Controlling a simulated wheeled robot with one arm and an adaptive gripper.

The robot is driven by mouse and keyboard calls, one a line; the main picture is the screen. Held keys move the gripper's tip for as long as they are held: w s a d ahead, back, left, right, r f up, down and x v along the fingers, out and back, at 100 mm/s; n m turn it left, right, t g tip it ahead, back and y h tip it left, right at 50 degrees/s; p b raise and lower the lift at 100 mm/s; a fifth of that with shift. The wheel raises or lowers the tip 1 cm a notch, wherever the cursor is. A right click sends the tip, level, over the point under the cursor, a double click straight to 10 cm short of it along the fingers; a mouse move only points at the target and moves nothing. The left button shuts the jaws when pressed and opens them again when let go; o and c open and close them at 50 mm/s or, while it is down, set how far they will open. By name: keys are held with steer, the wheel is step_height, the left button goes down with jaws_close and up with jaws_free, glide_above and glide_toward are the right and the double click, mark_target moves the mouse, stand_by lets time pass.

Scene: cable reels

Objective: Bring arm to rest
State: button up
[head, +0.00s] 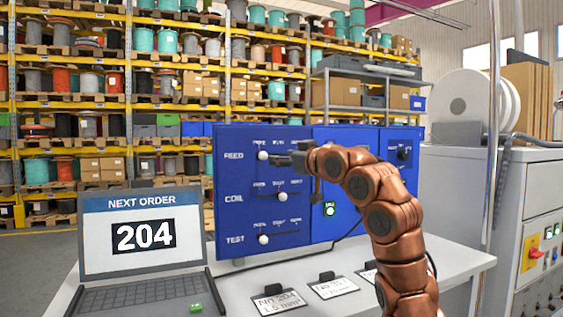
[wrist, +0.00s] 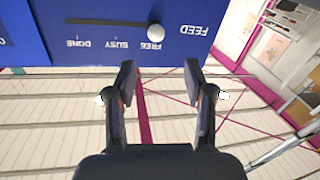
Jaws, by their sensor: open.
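My copper-coloured arm reaches up from the lower right in the head view, in front of a blue control panel (head: 235,195). My gripper (head: 280,160) is at the panel's FEED row, just right of its white knob (head: 263,155). In the wrist view my gripper (wrist: 166,90) is open, with nothing between its fingers. There the FEED knob (wrist: 156,33) appears beyond the fingertips, at the FREE mark and apart from them. The panel also shows COIL and TEST rows with white knobs.
A laptop (head: 143,235) showing "NEXT ORDER 204" stands at the left of the pale table (head: 450,262). Label cards (head: 278,300) lie at the table's front. A grey machine (head: 450,190) with a white reel stands at right. Shelves of cable reels fill the back.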

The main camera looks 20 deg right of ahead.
steer(key=w+f+m+g+h+p, duration=0.1)
steer(key=w+f+m+g+h, duration=0.3)
steer(key=w+f, duration=0.25)
steer(key=s+f+m+g+h+p, duration=0.1)
steer(key=s+f+m+g+h, duration=0.15)
steer(key=s+f, duration=0.2)
steer(key=s+a+f+g+p, duration=0.1)
steer(key=s+a+f+g, duration=0.2)
steer(key=s+f, duration=0.7)
steer(key=s+a+f+g+y+p, duration=0.1)
steer(key=s+a+f+g, duration=0.2)
steer(key=s+f, duration=0.7)
steer(key=s+a+f+n+g+p, duration=0.1)
steer(key=s+a+f+g, duration=0.3)
steer(key=s, duration=3)
step_height(320, 180, down, 6)
steer(key=g, duration=0.2)
steer(key=shift+s+f+g, duration=0.15)
steer(key=shift+s+g, duration=0.15)
steer(key=shift+g, duration=0.05)
